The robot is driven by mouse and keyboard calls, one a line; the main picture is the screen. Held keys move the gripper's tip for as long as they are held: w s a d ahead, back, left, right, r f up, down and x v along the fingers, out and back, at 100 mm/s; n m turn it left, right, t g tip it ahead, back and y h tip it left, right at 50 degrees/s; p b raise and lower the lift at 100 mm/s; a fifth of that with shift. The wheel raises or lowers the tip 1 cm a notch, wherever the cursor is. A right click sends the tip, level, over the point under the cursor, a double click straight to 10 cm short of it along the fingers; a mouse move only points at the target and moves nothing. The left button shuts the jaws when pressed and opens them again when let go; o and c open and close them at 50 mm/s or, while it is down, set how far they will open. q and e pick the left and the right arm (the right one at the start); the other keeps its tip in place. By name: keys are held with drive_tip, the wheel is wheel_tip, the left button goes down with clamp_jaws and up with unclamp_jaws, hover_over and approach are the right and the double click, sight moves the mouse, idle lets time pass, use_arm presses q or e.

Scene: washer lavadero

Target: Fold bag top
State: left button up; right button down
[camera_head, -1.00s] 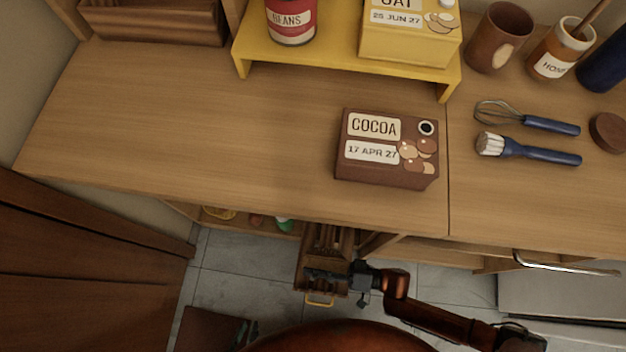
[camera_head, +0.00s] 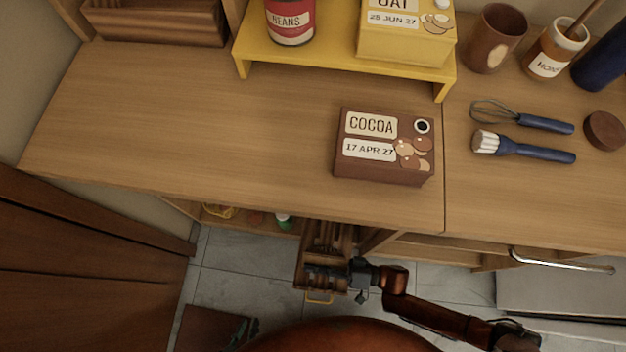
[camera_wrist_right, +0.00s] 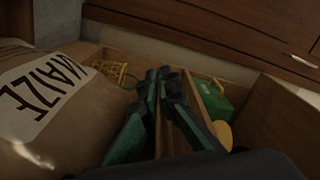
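A tan bag (camera_wrist_right: 62,115) with a white label reading MAIZE fills the left of the right wrist view. Its top edge is cut off or hidden there, and I cannot make the bag out in the head view. My right gripper (camera_wrist_right: 162,76) is to the right of the bag, apart from it, with its dark green fingertips together and nothing seen between them. In the head view my right gripper (camera_head: 320,272) is low, below the counter edge. My left gripper (camera_head: 243,330) is partly visible at the bottom, dark, its fingers unclear.
A yellow basket (camera_wrist_right: 108,70) and a green item (camera_wrist_right: 214,98) are near the right gripper among wooden walls. Above, the counter (camera_head: 200,125) holds a cocoa box (camera_head: 382,165), a whisk (camera_head: 520,118), a brush (camera_head: 530,149) and a yellow riser (camera_head: 340,60). The counter's left part is clear.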

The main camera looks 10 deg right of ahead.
drive_tip(key=c, duration=2.2)
unclamp_jaws()
drive_tip(key=v, duration=1.2)
drive_tip(key=shift+c, duration=0.5)
